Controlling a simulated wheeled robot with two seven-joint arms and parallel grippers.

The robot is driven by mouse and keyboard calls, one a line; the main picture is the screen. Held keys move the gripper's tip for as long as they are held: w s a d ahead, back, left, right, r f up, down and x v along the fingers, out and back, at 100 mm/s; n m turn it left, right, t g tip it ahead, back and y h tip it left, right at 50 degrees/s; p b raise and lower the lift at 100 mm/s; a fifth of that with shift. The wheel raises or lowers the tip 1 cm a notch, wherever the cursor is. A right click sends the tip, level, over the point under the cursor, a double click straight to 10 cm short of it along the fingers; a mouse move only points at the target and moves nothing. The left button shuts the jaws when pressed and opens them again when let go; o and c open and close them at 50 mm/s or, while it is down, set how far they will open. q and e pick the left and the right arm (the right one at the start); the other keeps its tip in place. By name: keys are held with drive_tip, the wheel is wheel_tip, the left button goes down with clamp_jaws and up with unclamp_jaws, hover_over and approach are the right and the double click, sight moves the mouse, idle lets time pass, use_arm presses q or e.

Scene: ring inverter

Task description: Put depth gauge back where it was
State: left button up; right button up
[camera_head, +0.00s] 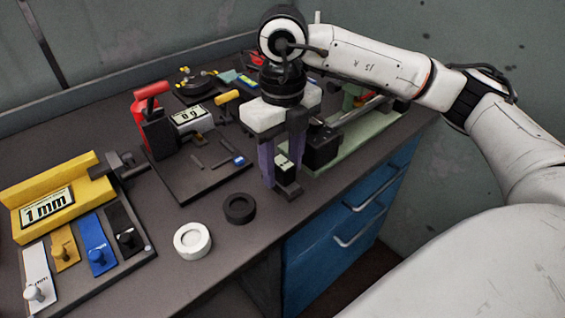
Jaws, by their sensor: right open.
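My right gripper (281,176) points down near the front edge of the workbench, right of the middle of the view. Its two purplish fingers are apart. A small black device with a pale display (287,172), which looks like the depth gauge, shows between the fingers, low over or on the bench. Whether the fingers touch it cannot be told, and its upper part is hidden by the gripper. My left gripper is not in view.
A black ring (239,208) and a white ring (192,241) lie on the bench. A yellow block marked "1 mm" (62,197) stands left, with coloured plates before it. A black block (322,150) sits close right of the gripper.

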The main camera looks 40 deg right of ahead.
sight(282, 163)
wheel_tip(282, 163, up, 12)
drive_tip(key=p, duration=0.1)
idle(0.5)
